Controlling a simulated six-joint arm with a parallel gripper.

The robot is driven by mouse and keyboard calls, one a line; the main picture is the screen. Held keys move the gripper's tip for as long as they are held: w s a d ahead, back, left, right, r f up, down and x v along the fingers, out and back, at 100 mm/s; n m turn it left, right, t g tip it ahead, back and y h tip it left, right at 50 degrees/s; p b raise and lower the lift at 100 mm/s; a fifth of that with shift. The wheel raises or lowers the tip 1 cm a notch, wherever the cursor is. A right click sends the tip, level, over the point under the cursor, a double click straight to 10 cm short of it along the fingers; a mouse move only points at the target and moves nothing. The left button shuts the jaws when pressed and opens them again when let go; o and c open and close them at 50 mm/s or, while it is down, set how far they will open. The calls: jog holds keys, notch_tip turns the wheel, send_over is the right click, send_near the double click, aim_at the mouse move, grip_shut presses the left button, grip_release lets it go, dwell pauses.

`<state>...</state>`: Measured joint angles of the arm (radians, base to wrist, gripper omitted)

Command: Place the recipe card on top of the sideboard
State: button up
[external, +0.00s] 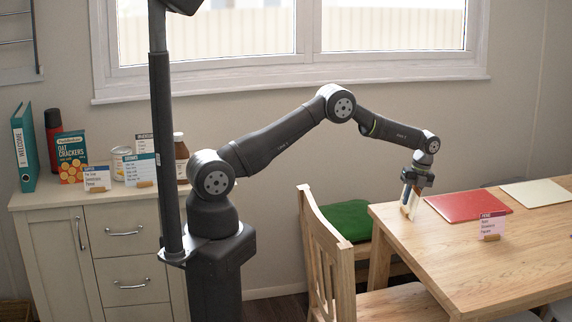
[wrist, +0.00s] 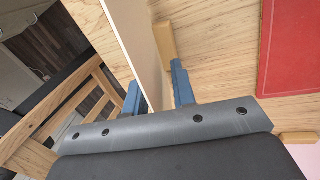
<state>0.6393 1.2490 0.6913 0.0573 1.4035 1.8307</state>
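A pale card (wrist: 138,45) in a small wooden block holder (wrist: 164,42) stands on the wooden table. In the external view this card (external: 414,207) is at the table's left edge, seen nearly edge-on, its print not readable. My gripper (wrist: 154,88) points down over it. Its blue fingers are apart, one on each side of the card, with a gap visible. The sideboard (external: 68,197), cream with a wooden top, stands at the left. Another card with a purple header (external: 491,225) stands on the table. I cannot tell which card is the recipe card.
The sideboard top carries a green binder (external: 24,147), dark red flask (external: 54,134), cracker box (external: 71,157), jar (external: 181,158) and several cards, including a blue-headed one (external: 97,178). A red placemat (external: 467,205) lies beside the gripper. A chair (external: 330,250) stands left of the table.

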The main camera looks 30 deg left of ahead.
notch_tip(320, 180, up, 16)
jog(key=w+d, duration=0.2)
jog(key=shift+d+r, duration=0.15)
jog(key=shift+d, duration=0.15)
jog(key=shift+o, duration=0.3)
jog(key=shift+r, duration=0.3)
jog(key=o, duration=0.7)
jog(key=shift+r, duration=0.2)
jog(key=shift+c, duration=0.2)
